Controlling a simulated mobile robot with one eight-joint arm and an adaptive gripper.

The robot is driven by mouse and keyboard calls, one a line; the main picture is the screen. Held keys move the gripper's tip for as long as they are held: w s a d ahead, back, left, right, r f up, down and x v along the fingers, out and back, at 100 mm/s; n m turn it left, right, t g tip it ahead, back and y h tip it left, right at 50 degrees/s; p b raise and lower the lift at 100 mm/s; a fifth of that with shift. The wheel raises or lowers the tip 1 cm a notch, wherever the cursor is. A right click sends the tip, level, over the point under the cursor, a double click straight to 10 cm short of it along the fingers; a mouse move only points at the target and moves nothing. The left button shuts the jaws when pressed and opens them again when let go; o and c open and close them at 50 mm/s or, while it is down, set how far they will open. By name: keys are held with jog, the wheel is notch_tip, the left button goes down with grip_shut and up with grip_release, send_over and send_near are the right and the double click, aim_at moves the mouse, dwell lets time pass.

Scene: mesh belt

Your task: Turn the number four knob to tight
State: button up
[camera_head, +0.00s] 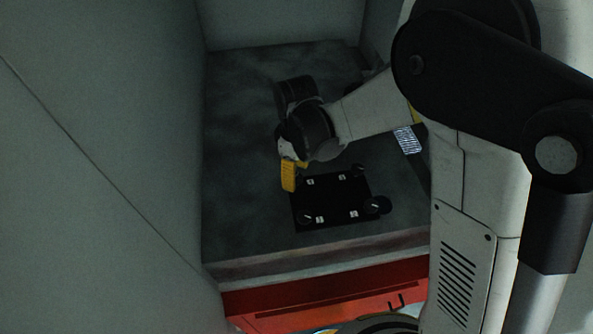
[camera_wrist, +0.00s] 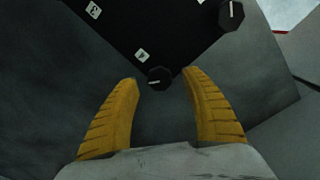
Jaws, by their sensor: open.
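A black plate (camera_head: 335,200) with small white number labels lies on the grey surface, with dark knobs at its edges. In the wrist view, a black knob (camera_wrist: 158,77) with a white pointer line sits at the plate's corner beside a label (camera_wrist: 142,55) that looks like a 4. My gripper (camera_wrist: 160,81) is open, its two yellow fingers on either side of this knob, with gaps to both. Contact is not visible. In the head view, my gripper (camera_head: 288,177) hangs at the plate's far left corner, and one yellow finger shows; the knob there is hidden.
Another black knob (camera_wrist: 231,14) with a white mark is at the plate's other corner. A second label (camera_wrist: 93,10) looks like a 3. A striped pale patch (camera_head: 408,139) lies right of the plate. A red front panel (camera_head: 325,295) is below. Grey walls enclose the left and back.

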jog(key=shift+f, duration=0.7)
jog(key=c, duration=1.2)
